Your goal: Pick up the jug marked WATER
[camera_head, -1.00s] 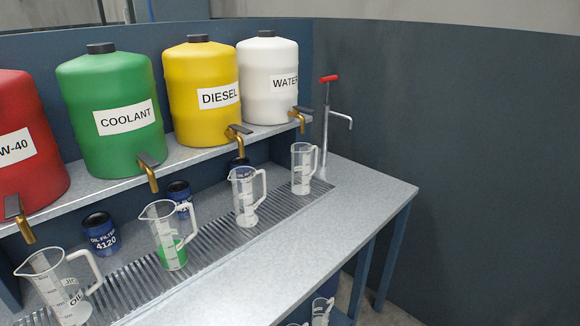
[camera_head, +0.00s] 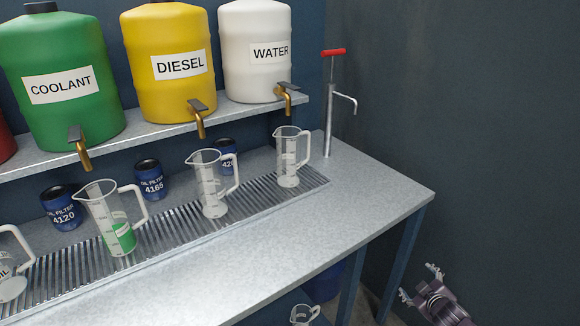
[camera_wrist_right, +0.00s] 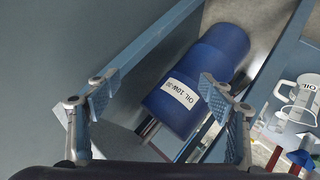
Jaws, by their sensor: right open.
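A clear measuring jug (camera_head: 288,158) with a white handle stands upright on the drain grate, below the tap of the white tank labelled WATER (camera_head: 257,52). Any marking on this jug is too small to read. My right gripper (camera_head: 418,284) is at the lower right in the head view, beyond the bench's right end, well below and apart from the jug. In the right wrist view the right gripper (camera_wrist_right: 158,90) is open and empty, its fingers spread before a blue drum labelled OIL 10W-40 (camera_wrist_right: 198,90). My left gripper is not in view.
More jugs stand along the grate (camera_head: 160,232): one clear (camera_head: 212,185), one with green liquid (camera_head: 120,238). Blue oil filters (camera_head: 150,180) sit behind them. The bench front (camera_head: 290,240) is bare. Jugs also stand below the bench (camera_head: 303,315).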

